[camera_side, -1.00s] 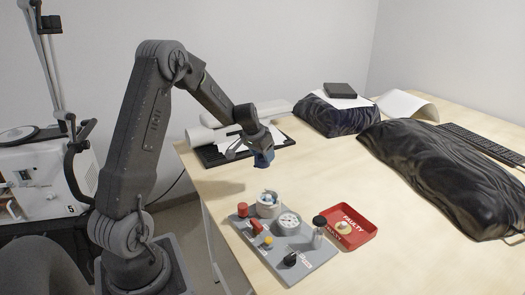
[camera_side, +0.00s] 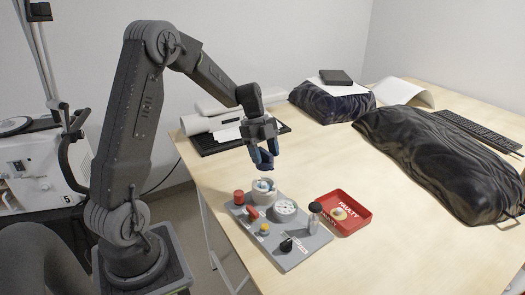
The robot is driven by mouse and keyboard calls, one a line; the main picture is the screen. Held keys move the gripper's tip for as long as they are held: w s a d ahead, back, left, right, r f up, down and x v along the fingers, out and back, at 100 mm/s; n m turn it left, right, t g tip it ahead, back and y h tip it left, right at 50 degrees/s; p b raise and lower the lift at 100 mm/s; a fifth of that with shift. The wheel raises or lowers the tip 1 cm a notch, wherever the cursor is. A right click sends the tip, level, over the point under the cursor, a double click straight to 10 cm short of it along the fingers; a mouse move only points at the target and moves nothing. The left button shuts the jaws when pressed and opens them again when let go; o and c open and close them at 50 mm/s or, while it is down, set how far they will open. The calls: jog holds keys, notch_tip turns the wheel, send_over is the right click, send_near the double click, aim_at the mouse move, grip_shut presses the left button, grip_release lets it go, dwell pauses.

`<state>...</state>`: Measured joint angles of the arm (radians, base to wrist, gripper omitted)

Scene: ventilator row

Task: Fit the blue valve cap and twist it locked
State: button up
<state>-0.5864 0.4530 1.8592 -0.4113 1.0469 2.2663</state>
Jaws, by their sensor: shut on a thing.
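My gripper (camera_side: 265,155) points down and is shut on the blue valve cap (camera_side: 267,162), a small dark blue piece between its fingers. The fingers hide part of the cap. It hangs just above a round white fitting (camera_side: 263,192) with blue and white parts inside, at the back of the grey panel (camera_side: 292,260). A small gap shows between the cap and the fitting. I cannot tell how exactly the two line up.
The panel also carries a red knob (camera_side: 239,197), a gauge (camera_side: 285,209), a yellow button (camera_side: 264,230), a black knob (camera_side: 286,245) and a dark-topped cylinder (camera_side: 315,216). A red FAULTY tray (camera_side: 357,223) holds a small part.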

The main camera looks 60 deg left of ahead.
send_over(265, 183)
jog(key=shift+s+f, duration=0.1)
jog(key=shift+f, duration=2.3)
jog(key=shift+f, duration=0.8)
jog(key=shift+f, duration=0.25)
jog(key=shift+f, duration=0.7)
dwell(0.8)
dwell(0.3)
jog(key=m+g, duration=0.1)
jog(key=m, duration=0.3)
jog(key=shift+m+g, duration=0.3)
jog(key=shift+g, duration=0.1)
